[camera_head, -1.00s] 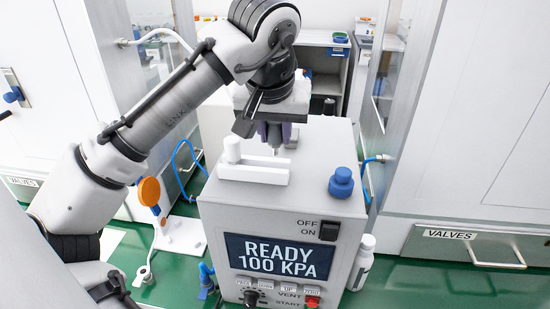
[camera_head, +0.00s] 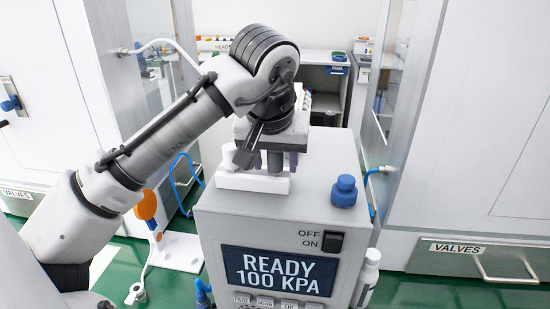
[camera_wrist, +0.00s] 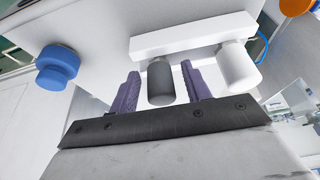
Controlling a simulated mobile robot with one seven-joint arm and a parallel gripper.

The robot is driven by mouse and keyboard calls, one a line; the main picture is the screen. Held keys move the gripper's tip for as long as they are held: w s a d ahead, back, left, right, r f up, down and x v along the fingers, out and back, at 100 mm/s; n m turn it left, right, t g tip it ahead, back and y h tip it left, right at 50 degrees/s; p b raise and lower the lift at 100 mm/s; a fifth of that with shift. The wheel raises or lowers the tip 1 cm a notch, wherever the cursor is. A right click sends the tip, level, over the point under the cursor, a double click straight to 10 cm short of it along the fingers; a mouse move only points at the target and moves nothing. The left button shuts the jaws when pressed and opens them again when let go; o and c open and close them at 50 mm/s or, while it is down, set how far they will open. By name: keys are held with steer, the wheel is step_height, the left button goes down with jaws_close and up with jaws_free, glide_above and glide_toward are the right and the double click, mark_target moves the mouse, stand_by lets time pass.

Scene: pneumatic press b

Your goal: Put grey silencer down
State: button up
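The grey silencer (camera_wrist: 160,83) stands upright at the white holder (camera_wrist: 180,38), beside a white silencer (camera_wrist: 238,66). In the wrist view my gripper (camera_wrist: 162,88) is open, with one purple finger on each side of the grey silencer and a narrow gap at both sides. In the head view my gripper (camera_head: 275,161) is low over the right part of the white holder (camera_head: 238,182). The grey silencer (camera_head: 275,160) shows between the fingers there. The white silencer (camera_head: 229,157) is at the left end. The grey silencer's lower end is hidden in the holder.
The holder is on top of the grey press box (camera_head: 315,213), whose display reads READY 100 KPA. A blue knob (camera_head: 343,190) stands on its right. A white bottle (camera_head: 369,268) is beside the box. White cabinets flank both sides.

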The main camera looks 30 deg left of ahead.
steer(key=v, duration=1.2)
steer(key=shift+r+b, duration=0.15)
steer(key=shift+b, duration=0.3)
